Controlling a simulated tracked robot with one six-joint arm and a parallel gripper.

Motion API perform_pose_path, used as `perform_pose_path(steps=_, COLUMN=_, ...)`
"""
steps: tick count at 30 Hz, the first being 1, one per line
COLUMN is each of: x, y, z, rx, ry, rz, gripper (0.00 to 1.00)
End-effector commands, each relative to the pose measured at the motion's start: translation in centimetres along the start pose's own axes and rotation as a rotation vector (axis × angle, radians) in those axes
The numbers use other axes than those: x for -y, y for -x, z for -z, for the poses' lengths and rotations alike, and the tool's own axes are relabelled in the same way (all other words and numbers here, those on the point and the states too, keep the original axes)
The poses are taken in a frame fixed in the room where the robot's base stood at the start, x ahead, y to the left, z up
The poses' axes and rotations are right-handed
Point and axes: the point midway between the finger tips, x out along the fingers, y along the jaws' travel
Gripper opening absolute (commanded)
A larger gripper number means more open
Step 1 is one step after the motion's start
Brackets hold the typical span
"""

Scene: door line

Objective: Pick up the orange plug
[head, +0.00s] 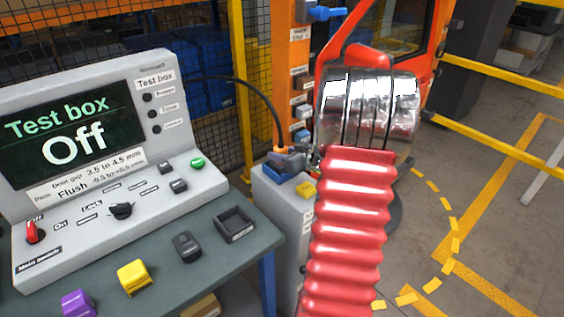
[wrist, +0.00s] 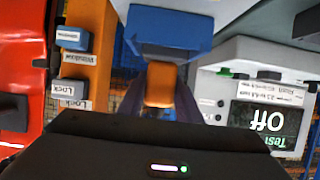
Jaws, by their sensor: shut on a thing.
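The orange plug (wrist: 161,84) sits between the fingers of my gripper (wrist: 162,98) in the wrist view, and the jaws are shut on it. One end of the plug meets or nearly meets a blue holder (wrist: 168,30); I cannot tell whether it is still seated. In the head view my gripper (head: 294,160) is small and partly hidden by my arm, just above the blue holder (head: 292,180) on a grey stand. A black cable (head: 250,88) runs from the test box to the plug, and its end looks orange there.
The test box (head: 75,110) reads "Off" and stands on a grey bench (head: 215,262) at left with yellow, purple and dark blocks. An orange post (head: 290,60) with labelled connectors and a red door frame (head: 435,60) stand close behind. Open floor lies at right.

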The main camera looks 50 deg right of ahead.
Motion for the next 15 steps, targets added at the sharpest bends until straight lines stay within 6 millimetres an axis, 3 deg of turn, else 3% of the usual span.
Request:
perform_pose_path(steps=9, x=0.01, y=-0.01, z=0.00, rx=0.000, ry=0.000, rz=0.000, gripper=0.00)
perform_pose_path(steps=15, x=0.00, y=0.00, z=0.09, rx=-0.001, ry=0.000, rz=0.000, gripper=0.00)
